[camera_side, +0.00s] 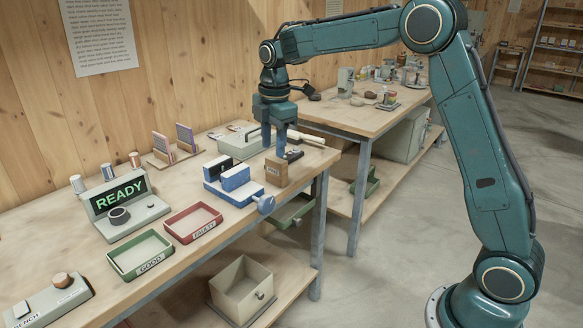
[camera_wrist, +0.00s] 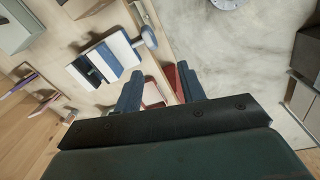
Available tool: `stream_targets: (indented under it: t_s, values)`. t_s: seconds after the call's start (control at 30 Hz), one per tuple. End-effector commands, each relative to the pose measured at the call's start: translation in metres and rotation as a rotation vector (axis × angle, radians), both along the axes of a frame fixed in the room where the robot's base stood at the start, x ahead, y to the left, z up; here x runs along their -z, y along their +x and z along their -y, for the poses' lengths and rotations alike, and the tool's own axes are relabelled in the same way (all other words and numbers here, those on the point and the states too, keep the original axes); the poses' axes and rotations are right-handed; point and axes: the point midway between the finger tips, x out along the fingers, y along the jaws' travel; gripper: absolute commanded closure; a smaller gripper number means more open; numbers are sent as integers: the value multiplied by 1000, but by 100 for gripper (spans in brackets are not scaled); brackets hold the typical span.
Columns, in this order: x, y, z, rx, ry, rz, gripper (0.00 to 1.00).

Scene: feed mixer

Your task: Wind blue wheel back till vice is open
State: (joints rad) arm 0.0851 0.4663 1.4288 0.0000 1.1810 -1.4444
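The blue-and-white vice (camera_side: 227,182) stands near the front edge of the bench; a dark piece shows at its rear jaw. The blue wheel (camera_side: 266,204) sits on its front end, over the bench edge. In the wrist view the vice (camera_wrist: 104,60) is upper left and the wheel (camera_wrist: 149,37) is at its right end. My gripper (camera_side: 274,150) points down to the right of the vice, apart from the wheel. Its two fingers (camera_wrist: 160,90) are spread with a gap between them. Whether the jaws grip the dark piece is unclear.
A small brown box (camera_side: 277,172) stands by my fingertips, with a dark object (camera_side: 293,155) behind it. A red FAULTY tray (camera_side: 193,223), a green GOOD tray (camera_side: 140,255) and a READY display (camera_side: 121,194) lie leftward. An open drawer (camera_side: 291,212) hangs below the bench edge.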

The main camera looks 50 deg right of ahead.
Motion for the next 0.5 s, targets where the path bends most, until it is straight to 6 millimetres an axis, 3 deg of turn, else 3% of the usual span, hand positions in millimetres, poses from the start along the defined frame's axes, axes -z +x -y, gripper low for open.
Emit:
stream_targets:
  t_s: [0.2, 0.5]
  values:
    - [35, 30, 8, -146, -2, -48, 60]
    - [49, 40, 11, -214, -1, -66, 60]
